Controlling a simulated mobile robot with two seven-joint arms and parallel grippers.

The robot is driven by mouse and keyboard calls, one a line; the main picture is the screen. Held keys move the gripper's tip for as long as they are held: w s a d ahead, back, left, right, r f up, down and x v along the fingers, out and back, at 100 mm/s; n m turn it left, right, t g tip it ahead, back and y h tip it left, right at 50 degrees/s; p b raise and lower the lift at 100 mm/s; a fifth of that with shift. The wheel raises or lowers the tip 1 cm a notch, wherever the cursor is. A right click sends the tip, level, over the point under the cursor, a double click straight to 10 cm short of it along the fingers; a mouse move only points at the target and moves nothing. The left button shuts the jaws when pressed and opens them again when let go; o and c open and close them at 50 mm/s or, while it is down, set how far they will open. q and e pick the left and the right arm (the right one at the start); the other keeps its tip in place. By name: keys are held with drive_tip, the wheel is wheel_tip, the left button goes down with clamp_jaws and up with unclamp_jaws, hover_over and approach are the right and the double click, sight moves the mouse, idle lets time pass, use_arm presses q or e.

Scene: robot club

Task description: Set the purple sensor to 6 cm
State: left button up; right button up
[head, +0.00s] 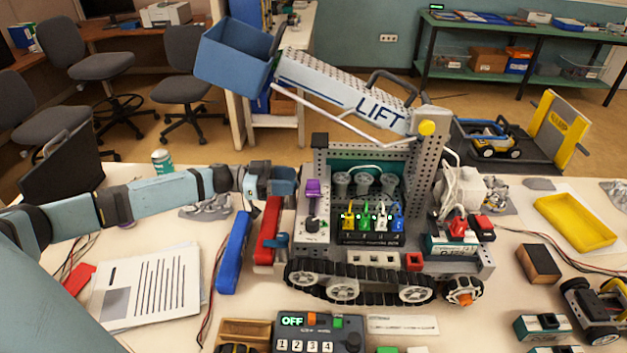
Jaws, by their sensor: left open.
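The purple sensor (313,188) is a small block near the top of a light grey upright panel (312,236) on the left side of the tracked robot. A dark knob shows lower on that panel. Scale markings are too small to read, so I cannot tell the sensor's setting. My left gripper (286,181) comes in from the left at about the sensor's height. It is open, with its fingertips just left of the sensor and apparently not touching it. My right gripper is not in view.
The tracked robot (345,272) carries a raised LIFT arm (345,95) with a blue bucket (232,55). A control box (318,335) reading OFF sits in front. Papers (150,285) lie at left.

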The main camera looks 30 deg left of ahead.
sight(313, 181)
use_arm(q)
drive_tip(key=x, duration=0.5)
drive_tip(key=shift+x, duration=0.85)
drive_tip(key=shift+a, duration=0.1)
clamp_jaws()
drive_tip(key=shift+s+p, duration=0.1)
drive_tip(key=shift+p, duration=0.35)
drive_tip(key=shift+s+d+r+p, duration=0.15)
drive_tip(key=shift+s+d+p, duration=0.6)
drive_tip(key=shift+s+p, duration=0.4)
unclamp_jaws()
